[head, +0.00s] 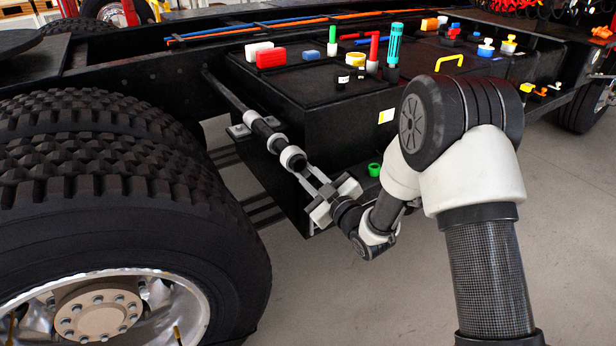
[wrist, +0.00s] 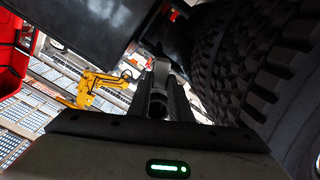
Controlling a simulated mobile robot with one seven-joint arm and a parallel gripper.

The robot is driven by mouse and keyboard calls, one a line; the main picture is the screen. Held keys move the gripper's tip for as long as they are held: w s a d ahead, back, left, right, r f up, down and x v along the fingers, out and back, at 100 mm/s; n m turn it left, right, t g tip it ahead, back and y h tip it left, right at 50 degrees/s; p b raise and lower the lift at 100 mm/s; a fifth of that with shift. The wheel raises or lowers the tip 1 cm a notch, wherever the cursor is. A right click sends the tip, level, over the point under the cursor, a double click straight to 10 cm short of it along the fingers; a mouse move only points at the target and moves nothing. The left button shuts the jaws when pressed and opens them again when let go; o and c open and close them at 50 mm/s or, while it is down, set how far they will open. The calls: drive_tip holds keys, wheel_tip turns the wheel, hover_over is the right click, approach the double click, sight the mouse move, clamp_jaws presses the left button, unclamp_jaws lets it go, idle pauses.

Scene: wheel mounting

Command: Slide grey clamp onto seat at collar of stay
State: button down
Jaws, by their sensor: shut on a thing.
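The stay (head: 228,93) is a dark rod sloping down and right from the truck frame, beside the tyres. Pale bands and a thicker dark section, apparently the collar (head: 265,130), show along its lower part. My gripper (head: 308,173) is at the lower end of this line, its fingers pointing up and left along it. It is shut on the grey clamp, apparently the pale ring (head: 292,157) at the fingertips. In the wrist view, a grey rounded piece (wrist: 159,82) shows between the dark fingers. Whether the clamp touches the collar I cannot tell; the fingers hide the contact.
Large tyres (head: 100,190) stand close on the left; their tread (wrist: 255,70) fills the right of the wrist view. A black box (head: 300,120) behind the stay carries coloured parts on top. A green cup (head: 374,169) sits low near my arm. The floor at lower middle is clear.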

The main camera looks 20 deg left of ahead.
drive_tip(key=b+x, duration=0.2)
drive_tip(key=x, duration=0.4)
drive_tip(key=shift+b, duration=0.4)
idle(1.2)
drive_tip(key=shift+a, duration=0.1)
drive_tip(key=c, duration=1.5)
unclamp_jaws()
drive_tip(key=shift+c, duration=0.2)
drive_tip(key=p+v, duration=0.2)
drive_tip(key=v, duration=1.5)
drive_tip(key=shift+s, duration=0.15)
